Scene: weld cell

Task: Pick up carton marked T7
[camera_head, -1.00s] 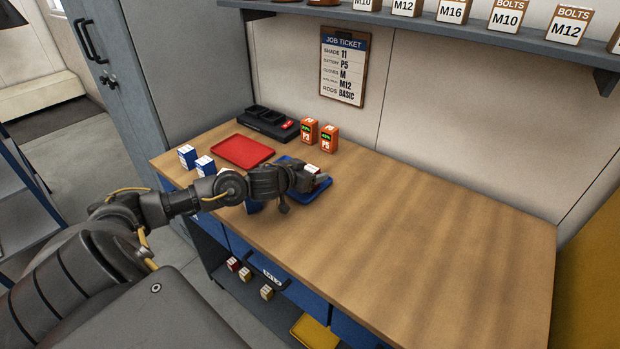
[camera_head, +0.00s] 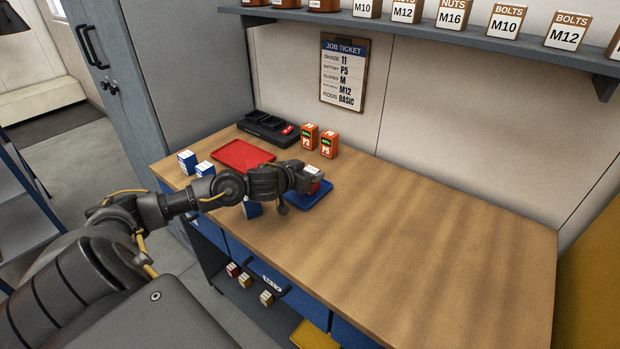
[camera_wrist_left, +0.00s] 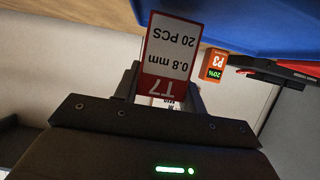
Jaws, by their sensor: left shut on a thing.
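The carton marked T7 (camera_wrist_left: 172,48) is white with a red band, reading "0.8 mm, 20 PCS". It appears upside down in the left wrist view. My left gripper (camera_wrist_left: 160,88) is shut on it, with the fingers on either side. In the head view, the carton (camera_head: 312,172) shows only in part at the end of my left gripper (camera_head: 308,180), over the blue tray (camera_head: 308,201). It looks raised above the tray, though the gripper hides part of the gap. My right gripper is not in view.
A red tray (camera_head: 243,155), a black charger (camera_head: 266,127) and two orange batteries, P3 (camera_head: 309,136) and P5 (camera_head: 329,145), stand behind my arm. Blue-and-white cartons (camera_head: 187,162) stand at the left. The right of the workbench (camera_head: 450,240) is clear.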

